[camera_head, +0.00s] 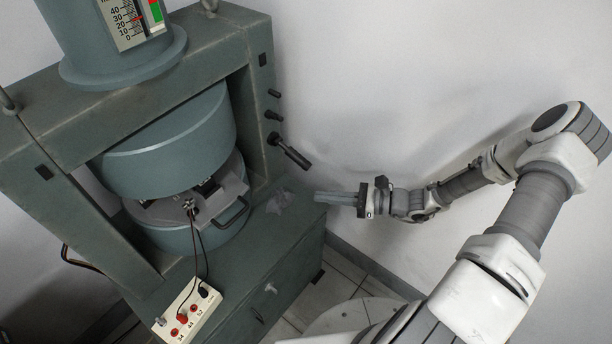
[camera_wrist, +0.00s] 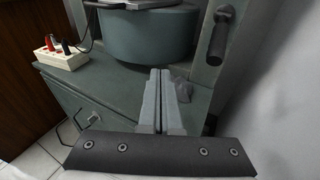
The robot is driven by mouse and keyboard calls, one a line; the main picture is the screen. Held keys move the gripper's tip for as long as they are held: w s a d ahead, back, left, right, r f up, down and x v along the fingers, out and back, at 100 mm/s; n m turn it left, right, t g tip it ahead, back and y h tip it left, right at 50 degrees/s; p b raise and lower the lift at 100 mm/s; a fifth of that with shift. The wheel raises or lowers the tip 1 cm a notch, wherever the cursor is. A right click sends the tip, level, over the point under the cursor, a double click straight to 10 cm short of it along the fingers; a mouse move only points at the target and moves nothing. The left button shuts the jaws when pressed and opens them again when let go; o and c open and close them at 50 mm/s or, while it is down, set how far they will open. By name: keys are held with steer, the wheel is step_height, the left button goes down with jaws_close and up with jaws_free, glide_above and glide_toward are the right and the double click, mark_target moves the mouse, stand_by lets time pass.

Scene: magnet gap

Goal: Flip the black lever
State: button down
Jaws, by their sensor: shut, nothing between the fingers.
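The black lever (camera_head: 290,151) sticks out from the right post of the green-grey magnet frame and slants down to the right. In the wrist view the lever (camera_wrist: 219,38) hangs near the top right, its grip end down. My gripper (camera_head: 318,197) is shut and empty, with its fingers together. It is below and slightly right of the lever in the head view, apart from it. In the wrist view my gripper (camera_wrist: 160,75) points toward the machine's base ledge, left of and below the lever. Nothing hides the lever's grip.
The magnet's round pole (camera_head: 170,150) and a tray with a handle (camera_head: 232,215) fill the frame's opening. A white socket box (camera_head: 188,312) with wires stands on the ledge. Small black knobs (camera_head: 273,115) sit above the lever. The white wall is close on the right.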

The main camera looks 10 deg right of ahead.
mark_target(293, 156)
steer(key=w+d+f+m+t+b, duration=0.1)
steer(key=w+f+m+t, duration=0.2)
steer(key=f+m+t, duration=0.2)
steer(key=shift+d+f+m+t+h+b, duration=0.35)
steer(key=shift+m+t, duration=0.55)
steer(key=shift+m, duration=0.4)
steer(key=b+x, duration=0.2)
steer(key=x, duration=0.8)
steer(key=shift+w+a+f, duration=0.1)
steer(key=shift+a, duration=0.1)
steer(key=shift+d+r+b, duration=0.25)
steer(key=shift+d+r, duration=0.35)
steer(key=shift+r, duration=0.3)
steer(key=shift+d+r+b, duration=0.25)
steer(key=shift+d+r, duration=0.35)
steer(key=shift+r, duration=0.3)
steer(key=shift+s+r+p, duration=0.1)
steer(key=shift+s+p, duration=0.1)
steer(key=shift+p, duration=0.15)
